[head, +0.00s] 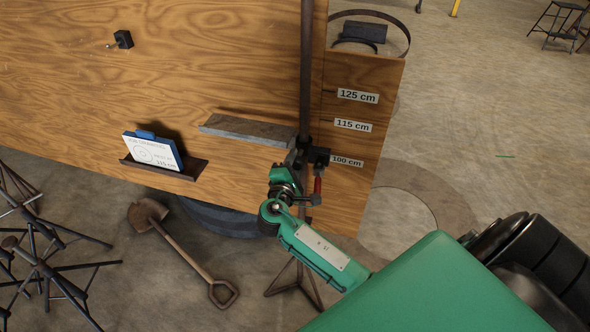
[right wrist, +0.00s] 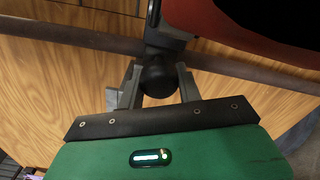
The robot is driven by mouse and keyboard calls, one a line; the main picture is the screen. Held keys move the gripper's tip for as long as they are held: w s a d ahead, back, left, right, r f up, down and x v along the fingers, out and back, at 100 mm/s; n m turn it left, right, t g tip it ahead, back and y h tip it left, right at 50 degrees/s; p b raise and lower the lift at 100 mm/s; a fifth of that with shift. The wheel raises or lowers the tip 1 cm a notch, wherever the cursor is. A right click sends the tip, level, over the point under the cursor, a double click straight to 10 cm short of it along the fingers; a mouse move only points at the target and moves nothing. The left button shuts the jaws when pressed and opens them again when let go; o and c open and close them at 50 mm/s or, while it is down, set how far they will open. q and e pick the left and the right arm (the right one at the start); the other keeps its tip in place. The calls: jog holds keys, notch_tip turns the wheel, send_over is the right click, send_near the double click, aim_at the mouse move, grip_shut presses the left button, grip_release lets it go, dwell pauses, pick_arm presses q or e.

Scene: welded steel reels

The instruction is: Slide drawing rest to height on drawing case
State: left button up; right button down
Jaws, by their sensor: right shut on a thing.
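The drawing case is a large wooden panel (head: 220,60) with a vertical dark post (head: 306,70) near its right edge. The drawing rest, a long grey ledge (head: 248,129), juts from a black slider (head: 319,157) on the post, close to the 100 cm label (head: 346,161). A red-handled lever (head: 317,186) hangs below the slider. My right gripper (head: 292,163) is at the slider, partly hidden by my green arm. In the right wrist view its fingers (right wrist: 157,88) are shut on a dark round knob (right wrist: 158,74) beside the post (right wrist: 70,37). My left gripper is not in view.
Labels for 115 cm (head: 352,125) and 125 cm (head: 358,96) are higher on the panel. A drawing card (head: 152,151) stands in a small tray (head: 185,174); its small height text seems to read 115 cm. A shovel (head: 180,250) and dark stands (head: 45,265) are on the floor.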

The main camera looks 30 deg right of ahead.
notch_tip(320, 180, up, 6)
jog(key=shift+f+p, duration=0.25)
jog(key=shift+p, duration=0.65)
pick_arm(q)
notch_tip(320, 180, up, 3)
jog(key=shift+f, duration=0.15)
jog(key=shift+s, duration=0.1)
pick_arm(e)
jog(key=c, duration=0.9)
grip_release()
jog(key=shift+c, duration=0.2)
jog(key=shift+f, duration=0.15)
jog(key=shift+a+f, duration=0.1)
jog(key=shift+f, duration=0.05)
pick_arm(q)
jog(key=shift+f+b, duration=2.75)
jog(key=shift+b, duration=0.05)
pick_arm(e)
jog(key=v, duration=1.3)
jog(key=shift+s+a, duration=0.2)
jog(key=shift+a, duration=0.05)
